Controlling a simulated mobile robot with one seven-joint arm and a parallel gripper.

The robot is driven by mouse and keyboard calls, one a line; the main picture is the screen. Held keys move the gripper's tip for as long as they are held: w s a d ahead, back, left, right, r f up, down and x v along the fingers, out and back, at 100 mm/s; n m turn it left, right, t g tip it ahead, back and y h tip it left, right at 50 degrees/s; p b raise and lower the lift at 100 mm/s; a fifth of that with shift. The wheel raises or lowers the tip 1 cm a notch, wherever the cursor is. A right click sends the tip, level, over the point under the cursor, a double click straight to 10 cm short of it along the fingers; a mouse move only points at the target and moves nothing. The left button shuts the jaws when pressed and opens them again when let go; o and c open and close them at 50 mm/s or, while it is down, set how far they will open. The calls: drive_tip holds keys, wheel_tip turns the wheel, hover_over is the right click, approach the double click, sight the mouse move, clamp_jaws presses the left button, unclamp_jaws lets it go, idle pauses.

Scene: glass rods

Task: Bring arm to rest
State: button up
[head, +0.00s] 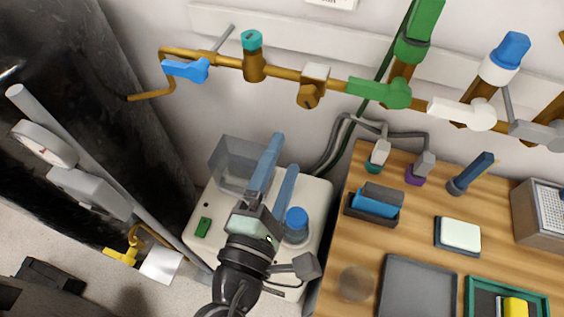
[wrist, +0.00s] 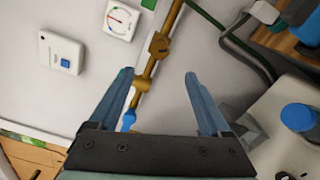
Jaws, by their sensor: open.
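My gripper (head: 282,154) is raised over a white bench unit in the head view, its two long blue-grey fingers pointing up the picture toward the wall. The fingers are apart with nothing between them. In the wrist view my gripper (wrist: 158,75) also shows open and empty, with the wall and a brass pipe behind the gap. My dark arm comes up from the bottom of the head view. I cannot tell how far the fingertips are from the wall or pipe.
The white unit (head: 313,205) carries a clear box (head: 226,165) and a blue-capped part (head: 297,220). A brass pipe (head: 285,73) with valves runs along the wall. A wooden bench (head: 420,215) with trays is on the right. A grey pole with a gauge (head: 44,143) is left.

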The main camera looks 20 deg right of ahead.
idle(0.4)
drive_tip(key=w+a+r+m+t+y+p, duration=0.15)
drive_tip(key=w+r+m, duration=0.3)
drive_tip(key=r, duration=0.65)
drive_tip(key=w+a+r+m+t+y+p, duration=0.1)
drive_tip(key=w+r+m+t, duration=0.2)
drive_tip(key=r+m, duration=0.55)
drive_tip(key=s+a+r+t+y, duration=0.1)
drive_tip(key=s+r+t+y, duration=0.1)
drive_tip(key=r, duration=0.7)
drive_tip(key=s+a+r+m+t+y+p, duration=0.1)
drive_tip(key=s+a+r+t+y, duration=0.1)
drive_tip(key=r, duration=0.7)
drive_tip(key=s+a+r+m+t+y, duration=0.1)
drive_tip(key=s+a+r+t+y, duration=0.1)
drive_tip(key=r, duration=0.7)
drive_tip(key=shift+s+r+t+y, duration=0.3)
drive_tip(key=shift+s+t+y, duration=0.5)
drive_tip(key=shift+t, duration=0.15)
drive_tip(key=shift+a, duration=0.15)
